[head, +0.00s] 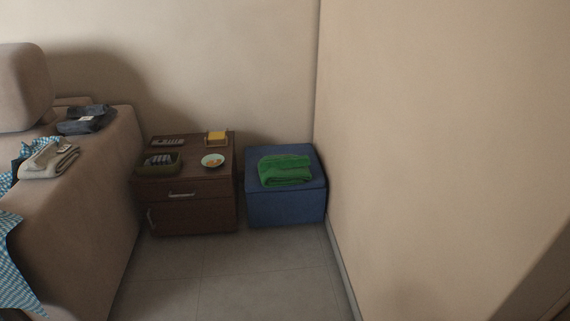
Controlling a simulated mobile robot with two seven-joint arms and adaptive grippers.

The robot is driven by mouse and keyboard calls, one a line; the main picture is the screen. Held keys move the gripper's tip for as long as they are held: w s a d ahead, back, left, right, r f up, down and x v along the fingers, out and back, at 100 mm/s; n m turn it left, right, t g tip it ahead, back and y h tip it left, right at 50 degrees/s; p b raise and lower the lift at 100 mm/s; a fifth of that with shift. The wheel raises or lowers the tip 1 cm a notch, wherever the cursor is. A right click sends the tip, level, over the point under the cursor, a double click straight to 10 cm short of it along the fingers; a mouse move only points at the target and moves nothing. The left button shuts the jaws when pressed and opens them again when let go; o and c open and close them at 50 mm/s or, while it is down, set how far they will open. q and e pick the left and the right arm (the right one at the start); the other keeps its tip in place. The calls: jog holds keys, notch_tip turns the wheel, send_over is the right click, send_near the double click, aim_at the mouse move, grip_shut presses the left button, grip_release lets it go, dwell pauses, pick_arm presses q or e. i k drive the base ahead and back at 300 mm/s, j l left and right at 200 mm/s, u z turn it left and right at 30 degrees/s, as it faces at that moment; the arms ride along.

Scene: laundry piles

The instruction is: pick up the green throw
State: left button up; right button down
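The green throw (285,170) lies folded on top of a blue box-shaped ottoman (286,207) in the corner, against the right wall. It is a bright green bundle, and nothing covers it. Neither of my grippers shows in the head view, so nothing of mine is seen near the throw.
A dark brown nightstand (190,214) left of the ottoman holds a small bowl (212,160), a green tray (159,169) and a yellow item (217,135). A beige sofa (95,215) with folded clothes stands at left. Tiled floor (235,275) in front is clear.

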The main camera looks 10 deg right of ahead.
aim_at(273, 171)
jog(key=i+j+z, duration=0.3)
jog(key=i, duration=0.25)
jog(key=i+j+z, duration=0.25)
jog(key=i+j, duration=0.15)
jog(key=i, duration=0.1)
